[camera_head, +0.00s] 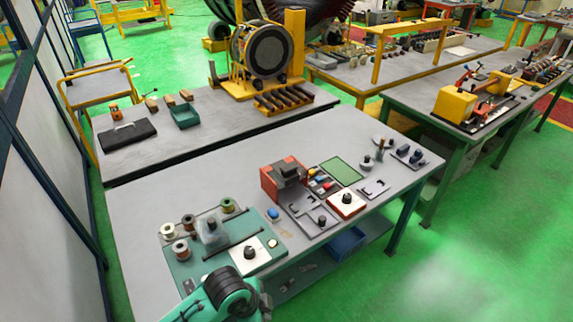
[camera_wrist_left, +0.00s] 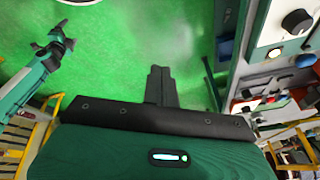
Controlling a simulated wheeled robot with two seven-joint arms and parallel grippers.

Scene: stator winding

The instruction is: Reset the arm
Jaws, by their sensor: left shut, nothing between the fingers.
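My left gripper (camera_wrist_left: 161,86) shows in the left wrist view with its two dark fingers together and nothing between them. It is over the green floor, beside the workbench edge. In the head view, a teal and black part of my left arm shows at the bottom, in front of the near workbench (camera_head: 150,215); the fingertips cannot be made out there. Another teal arm of mine, with a dark end (camera_wrist_left: 60,42), shows at the left of the left wrist view. It looks like my right one, and its jaw state is unclear.
A teal winding board (camera_head: 205,262) with several wire spools lies at the bench's front left. A red and grey device (camera_head: 284,178) stands mid-bench. A blue bin (camera_head: 346,243) sits on the lower shelf. Green floor (camera_head: 450,270) is free at right.

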